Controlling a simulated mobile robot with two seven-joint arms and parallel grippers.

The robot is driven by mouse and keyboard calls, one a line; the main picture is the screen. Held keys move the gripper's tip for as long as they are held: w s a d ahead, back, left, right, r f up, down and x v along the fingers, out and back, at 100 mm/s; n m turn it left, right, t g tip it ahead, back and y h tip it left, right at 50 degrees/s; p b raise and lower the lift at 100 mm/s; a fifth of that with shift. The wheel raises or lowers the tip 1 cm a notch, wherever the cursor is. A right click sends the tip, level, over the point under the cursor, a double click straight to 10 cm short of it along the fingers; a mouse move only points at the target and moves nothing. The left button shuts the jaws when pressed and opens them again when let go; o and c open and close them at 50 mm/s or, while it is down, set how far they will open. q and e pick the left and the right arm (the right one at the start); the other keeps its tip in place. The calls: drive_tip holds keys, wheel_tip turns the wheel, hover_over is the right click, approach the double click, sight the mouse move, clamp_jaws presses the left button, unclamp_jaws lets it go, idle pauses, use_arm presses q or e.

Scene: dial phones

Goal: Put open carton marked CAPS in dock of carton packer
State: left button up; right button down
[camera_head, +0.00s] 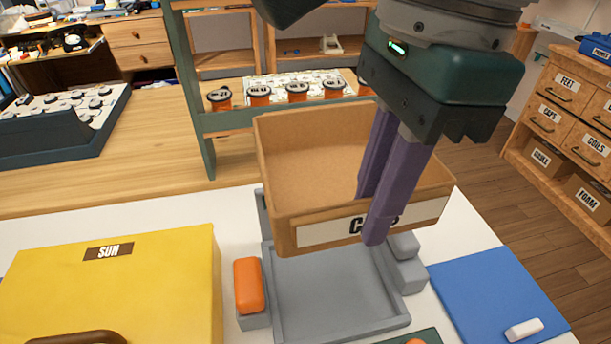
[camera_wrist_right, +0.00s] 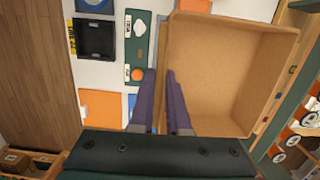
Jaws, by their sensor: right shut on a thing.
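The open carton marked CAPS (camera_head: 285,230) is a brown, empty-looking box with a white label on its near wall. My right gripper (camera_head: 370,216) is shut on that near wall, one purple finger inside and one outside, partly covering the label. The carton also fills the right of the right wrist view (camera_wrist_right: 225,75). The grey dock of the carton packer (camera_head: 330,305) lies below and nearer, with grey blocks at its right and an orange block (camera_head: 249,286) at its left. The carton hides its rear part. I cannot tell whether they touch. My left gripper is not in view.
A yellow box marked SUN (camera_head: 110,285) stands left of the dock. A blue mat (camera_head: 495,295) with a white block (camera_head: 524,329) lies to the right. Behind the carton, a green-framed rack (camera_head: 210,124) holds several orange jars. Labelled drawers (camera_head: 560,95) stand at far right.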

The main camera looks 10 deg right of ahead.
wheel_tip(320, 180, down, 16)
drive_tip(key=b, duration=0.3)
drive_tip(key=shift+r+b, duration=0.25)
drive_tip(key=shift+b, duration=0.15)
wheel_tip(320, 180, down, 4)
drive_tip(key=shift+f+b, duration=0.15)
drive_tip(key=shift+b, duration=0.55)
drive_tip(key=shift+f, duration=0.1)
drive_tip(key=shift+f, duration=0.1)
drive_tip(key=c, duration=0.9)
unclamp_jaws()
